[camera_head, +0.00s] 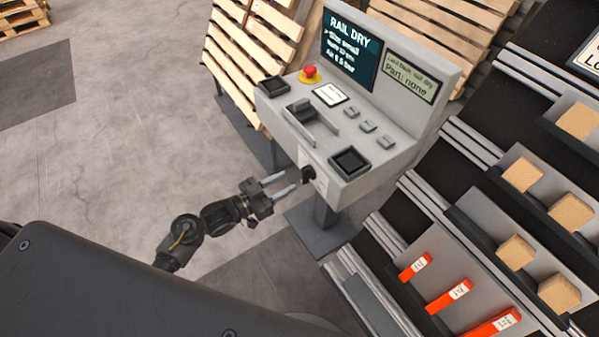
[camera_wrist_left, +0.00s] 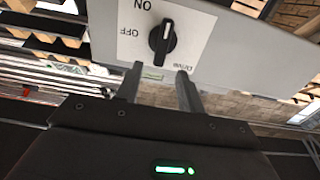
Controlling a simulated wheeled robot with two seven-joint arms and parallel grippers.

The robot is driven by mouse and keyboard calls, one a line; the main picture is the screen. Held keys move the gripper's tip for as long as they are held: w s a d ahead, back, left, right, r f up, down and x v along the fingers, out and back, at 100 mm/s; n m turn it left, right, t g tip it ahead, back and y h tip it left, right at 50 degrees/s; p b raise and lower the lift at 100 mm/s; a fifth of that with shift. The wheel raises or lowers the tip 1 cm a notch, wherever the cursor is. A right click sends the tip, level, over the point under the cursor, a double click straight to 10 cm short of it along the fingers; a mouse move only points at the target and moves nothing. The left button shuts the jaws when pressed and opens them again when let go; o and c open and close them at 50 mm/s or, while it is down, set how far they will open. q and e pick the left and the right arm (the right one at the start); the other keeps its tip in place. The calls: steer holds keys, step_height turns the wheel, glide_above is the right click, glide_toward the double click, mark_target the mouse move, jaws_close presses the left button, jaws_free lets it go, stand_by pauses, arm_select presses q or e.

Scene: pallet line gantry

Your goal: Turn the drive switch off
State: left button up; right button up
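The drive switch is a black rotary knob (camera_head: 308,174) on the lower front face of the grey control console (camera_head: 395,150). In the left wrist view the knob (camera_wrist_left: 162,39) sits on a white plate (camera_wrist_left: 190,28) printed ON, OFF and Drive, seen upside down. Its white mark is at the picture's upper end, nearer ON than OFF. My left gripper (camera_head: 290,180) is open and empty, its two fingers pointing at the knob from a short way off. In the wrist view the fingertips (camera_wrist_left: 157,72) are below the knob, apart from it. My right gripper is not in view.
The console carries a red emergency button (camera_head: 309,74), a black lever (camera_head: 301,106), several grey buttons and a screen (camera_head: 350,48). Wooden pallets (camera_head: 250,45) stand behind. A rack with cardboard boxes (camera_head: 522,174) and orange parts (camera_head: 449,295) is at right.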

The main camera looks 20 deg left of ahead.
mark_target(302, 173)
arm_select(q)
steer(key=x, duration=0.6)
steer(key=shift+w+p, duration=0.1)
steer(key=shift+p, duration=0.25)
jaws_close()
